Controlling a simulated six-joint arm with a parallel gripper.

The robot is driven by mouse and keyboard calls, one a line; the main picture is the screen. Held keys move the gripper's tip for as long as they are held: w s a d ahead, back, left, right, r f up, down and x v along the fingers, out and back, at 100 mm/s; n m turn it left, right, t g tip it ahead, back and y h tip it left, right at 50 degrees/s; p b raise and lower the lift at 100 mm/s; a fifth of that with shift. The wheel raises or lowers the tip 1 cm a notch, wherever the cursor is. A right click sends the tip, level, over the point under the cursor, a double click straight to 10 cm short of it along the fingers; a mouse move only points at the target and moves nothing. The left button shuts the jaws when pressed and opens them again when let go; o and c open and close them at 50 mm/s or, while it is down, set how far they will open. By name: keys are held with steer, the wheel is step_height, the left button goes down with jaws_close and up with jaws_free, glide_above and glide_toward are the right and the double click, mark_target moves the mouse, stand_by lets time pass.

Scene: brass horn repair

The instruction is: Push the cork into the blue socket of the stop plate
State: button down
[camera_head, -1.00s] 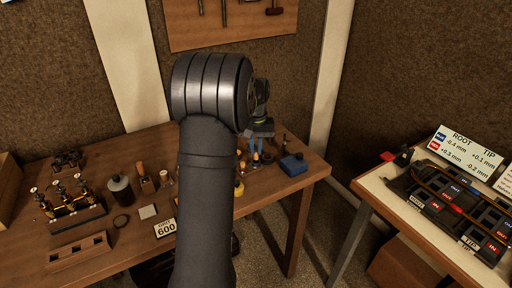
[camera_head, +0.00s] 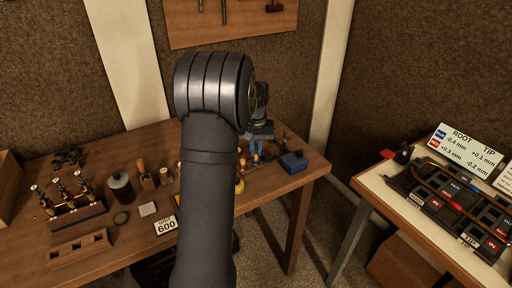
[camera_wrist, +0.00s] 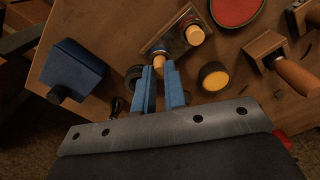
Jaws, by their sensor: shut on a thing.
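My gripper (camera_wrist: 163,80) points down with its two blue fingers close together, shut on a light tan cork (camera_wrist: 159,62) at their tips. The cork is at the near end of the stop plate (camera_wrist: 158,43), a small brown metal plate on the bench. The fingers hide part of the cork, and I cannot tell whether it is inside a socket. Another orange-tan cork (camera_wrist: 195,36) stands at the plate's other end. The socket colour under the held cork is hidden. In the head view my gripper (camera_head: 256,151) is low over the bench, partly behind my arm.
A blue box (camera_wrist: 73,70) with a dark knob lies left of the fingers. A round dark pot with a yellow-orange top (camera_wrist: 214,77) stands close on the right. A red-topped dish (camera_wrist: 236,10) and a wooden-handled tool (camera_wrist: 296,75) are farther right. The bench edge is near.

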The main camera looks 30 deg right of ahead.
steer(key=shift+f, duration=0.5)
steer(key=c, duration=1.1)
jaws_free()
steer(key=shift+r, duration=3.5)
steer(key=shift+f, duration=0.1)
steer(key=shift+f, duration=3.45)
